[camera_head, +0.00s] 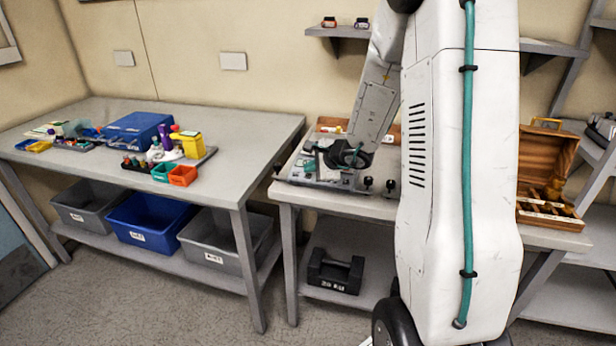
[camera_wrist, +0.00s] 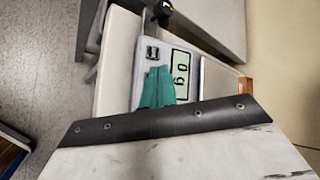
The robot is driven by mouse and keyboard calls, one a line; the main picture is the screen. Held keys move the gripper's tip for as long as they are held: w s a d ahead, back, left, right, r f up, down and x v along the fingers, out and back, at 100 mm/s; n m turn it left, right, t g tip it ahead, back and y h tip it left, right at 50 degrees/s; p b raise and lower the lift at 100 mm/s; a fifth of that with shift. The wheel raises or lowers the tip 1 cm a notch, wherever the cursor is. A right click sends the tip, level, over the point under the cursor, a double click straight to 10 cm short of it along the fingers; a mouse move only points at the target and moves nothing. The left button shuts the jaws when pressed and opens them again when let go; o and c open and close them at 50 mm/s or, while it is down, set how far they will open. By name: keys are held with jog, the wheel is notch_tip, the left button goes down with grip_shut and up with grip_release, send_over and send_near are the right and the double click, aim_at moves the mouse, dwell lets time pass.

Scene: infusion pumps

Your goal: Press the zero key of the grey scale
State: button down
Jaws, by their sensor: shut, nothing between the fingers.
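A small dark-marked key (camera_wrist: 152,53) shows just past my fingertips; any other key there is hidden behind the fingers. My gripper (camera_wrist: 158,72) has teal fingers, shut and empty, over the panel beside the display. I cannot tell whether the tips touch it. In the head view, the scale (camera_head: 325,181) is partly covered by my arm and wrist.
Black knobs (camera_head: 368,181) stand at the scale's front right. An open wooden box (camera_head: 546,165) is at the bench's right. The left bench (camera_head: 245,150) holds a blue box (camera_head: 138,130) and small coloured containers. A black weight (camera_head: 335,271) sits on the lower shelf.

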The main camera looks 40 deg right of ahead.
jog(key=r, duration=0.3)
jog(key=a+r, duration=0.1)
jog(key=r, duration=0.1)
jog(key=shift+s, duration=0.4)
jog(key=shift+f, duration=0.1)
dwell(0.4)
